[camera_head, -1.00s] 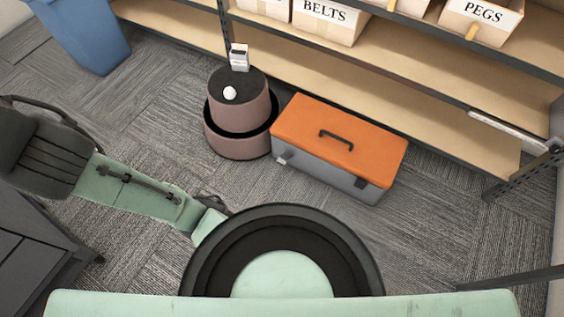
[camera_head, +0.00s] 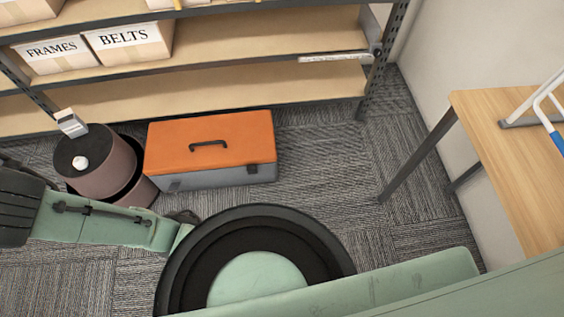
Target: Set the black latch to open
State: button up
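A toolbox (camera_head: 222,178) with an orange lid (camera_head: 240,135) and a grey body stands on the carpet, left of the picture's middle. A black handle (camera_head: 209,146) lies across the lid, which looks shut. Two small latches show on its front: the left latch (camera_head: 174,186) and the right latch (camera_head: 252,169). The right one looked darker in the earlier frame. They are too small to tell whether either is open or shut. My gripper is not in view; my green arm and body parts fill the lower left and bottom.
A round stepped stool (camera_head: 105,170) stands close left of the toolbox, with a small white ball (camera_head: 80,163) and a box on it. A shelf (camera_head: 200,92) runs behind. Carpet (camera_head: 330,165) is clear to the right, up to a wooden table (camera_head: 510,150).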

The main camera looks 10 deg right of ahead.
aim_at(252, 169)
jog(key=k+j+u, duration=0.25)
jog(key=u, duration=0.2)
jog(key=k+j+u, duration=0.3)
jog(key=u, duration=0.15)
